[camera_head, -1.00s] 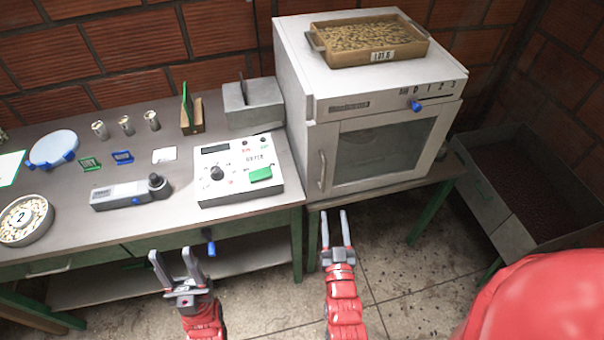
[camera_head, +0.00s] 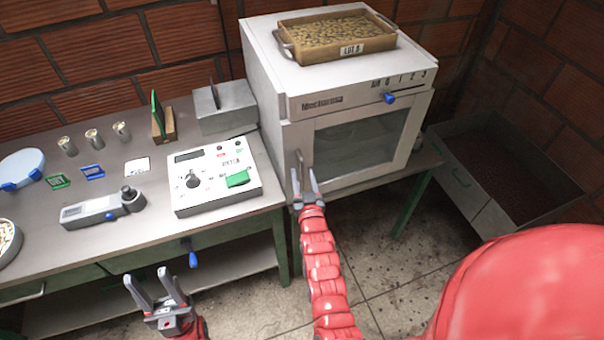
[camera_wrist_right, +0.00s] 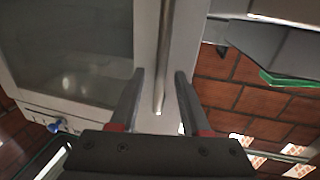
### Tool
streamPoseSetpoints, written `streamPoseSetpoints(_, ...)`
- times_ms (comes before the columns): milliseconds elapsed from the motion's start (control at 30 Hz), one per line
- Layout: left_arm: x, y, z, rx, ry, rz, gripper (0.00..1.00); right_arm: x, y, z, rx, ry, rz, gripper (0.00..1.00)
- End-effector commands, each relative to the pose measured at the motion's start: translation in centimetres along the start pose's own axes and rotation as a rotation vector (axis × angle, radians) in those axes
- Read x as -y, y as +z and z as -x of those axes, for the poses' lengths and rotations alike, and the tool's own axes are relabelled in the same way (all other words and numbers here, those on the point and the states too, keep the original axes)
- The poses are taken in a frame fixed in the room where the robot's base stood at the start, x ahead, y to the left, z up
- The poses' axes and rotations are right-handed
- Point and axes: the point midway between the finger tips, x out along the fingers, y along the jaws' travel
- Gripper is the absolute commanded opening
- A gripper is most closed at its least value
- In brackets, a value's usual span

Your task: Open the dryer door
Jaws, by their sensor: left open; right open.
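The white dryer (camera_head: 270,100) stands on the bench at centre right. Its door (camera_head: 360,143), with a dark window, is shut. The vertical bar handle (camera_head: 300,170) is on the door's left side. My right gripper (camera_head: 304,182) is open at the handle's lower end. In the right wrist view, the handle (camera_wrist_right: 162,60) lies between the spread fingers of that gripper (camera_wrist_right: 155,95), which are not closed on it. My left gripper (camera_head: 155,285) is open and empty, low in front of the bench.
A wooden tray of beans (camera_head: 335,45) sits on top of the dryer. A white control box (camera_head: 215,175) and a grey handheld device (camera_head: 95,208) lie on the bench to the left. A dark-filled bin (camera_head: 500,175) stands at the right. Floor in front of the dryer is open.

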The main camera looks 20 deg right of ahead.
Motion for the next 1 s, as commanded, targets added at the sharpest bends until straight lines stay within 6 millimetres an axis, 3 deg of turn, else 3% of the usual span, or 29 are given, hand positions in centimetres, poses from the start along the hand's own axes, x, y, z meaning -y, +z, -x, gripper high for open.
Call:
streamPoseSetpoints(133,-0.01,0.05,0.29,0.0,0.0,0.0,0.5,0.05,0.0,-1.29,-0.001,-0.001,0.0,0.47)
streamPoseSetpoints(467,-0.01,0.05,0.29,0.0,0.0,0.0,0.5,0.03,-0.02,-1.56,0.0,-0.001,0.0,0.47)
streamPoseSetpoints(733,-0.02,0.05,0.29,0.0,0.0,0.0,0.5,0.04,-0.01,-1.54,0.0,-0.001,0.0,0.0)
streamPoseSetpoints(1000,-0.01,0.04,0.29,0.0,0.0,0.0,0.5,0.04,-0.02,-1.54,0.0,-0.001,0.0,0.0)
